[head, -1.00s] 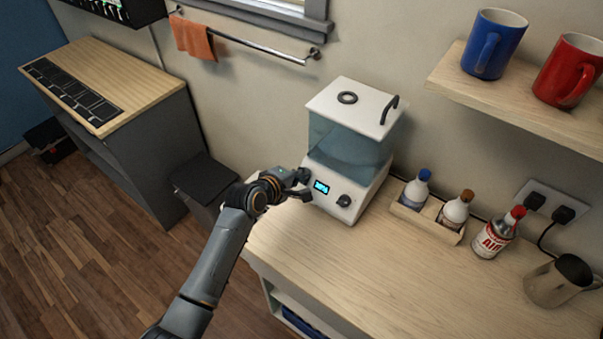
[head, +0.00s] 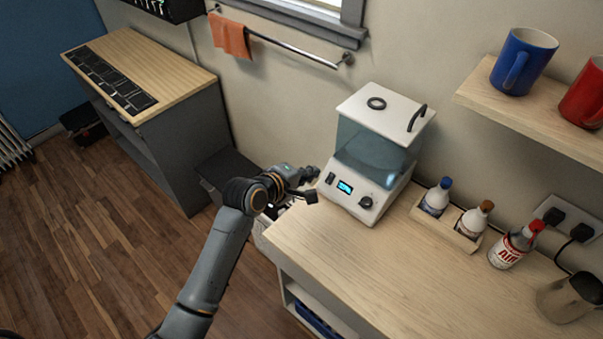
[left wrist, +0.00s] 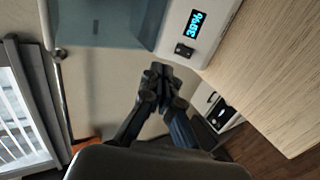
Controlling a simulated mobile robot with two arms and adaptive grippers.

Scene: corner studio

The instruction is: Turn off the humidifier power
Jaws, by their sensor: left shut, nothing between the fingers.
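The humidifier (head: 376,140) is a white-based unit with a clear bluish tank and white lid, standing at the table's back left corner. Its sloped front has a dark rocker switch (head: 331,178), a lit cyan display (head: 345,187) and a round black knob (head: 366,202). In the left wrist view the display (left wrist: 194,24) is lit and seems to read 39%, with the switch (left wrist: 184,49) beside it. My left gripper (head: 314,186) is shut and empty, just left of the panel and apart from the switch. My right gripper is not in view.
A shelf with mugs (head: 530,110) hangs above. The tabletop (head: 375,270) in front is clear.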

